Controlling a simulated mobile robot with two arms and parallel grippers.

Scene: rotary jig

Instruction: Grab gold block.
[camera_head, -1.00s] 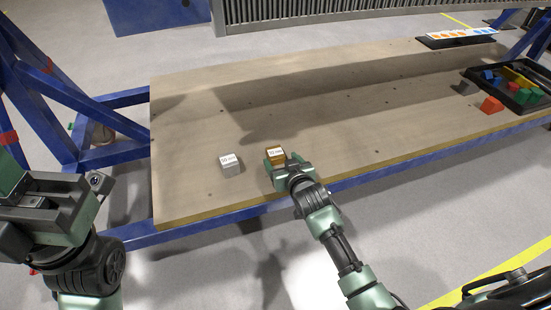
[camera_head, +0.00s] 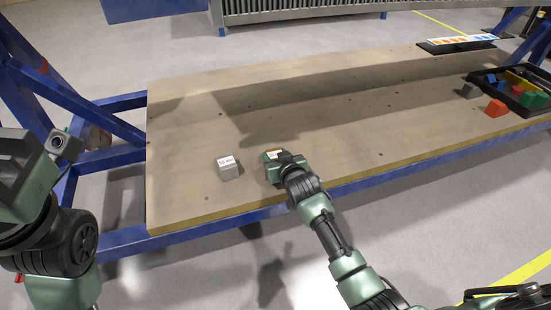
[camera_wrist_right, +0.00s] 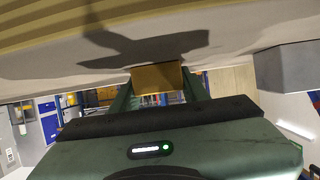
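The gold block (camera_wrist_right: 157,77) sits between the two fingers of my right gripper (camera_wrist_right: 160,90) in the right wrist view. The fingers are close against both its sides, shut on it. In the head view the gold block (camera_head: 273,153) is mostly hidden by my right gripper (camera_head: 275,165); its pale label shows. I cannot tell whether the block is clear of the board. My left gripper (camera_head: 30,165) is at the left edge of the head view, away from the blocks; its fingers are not clear.
A silver block (camera_head: 228,168) stands on the wooden board (camera_head: 200,110), just left of the gold block. It also shows in the wrist view (camera_wrist_right: 284,68). A black tray (camera_head: 478,78) of coloured blocks, with a red block (camera_head: 496,108) beside it, is at right. The board's middle is clear.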

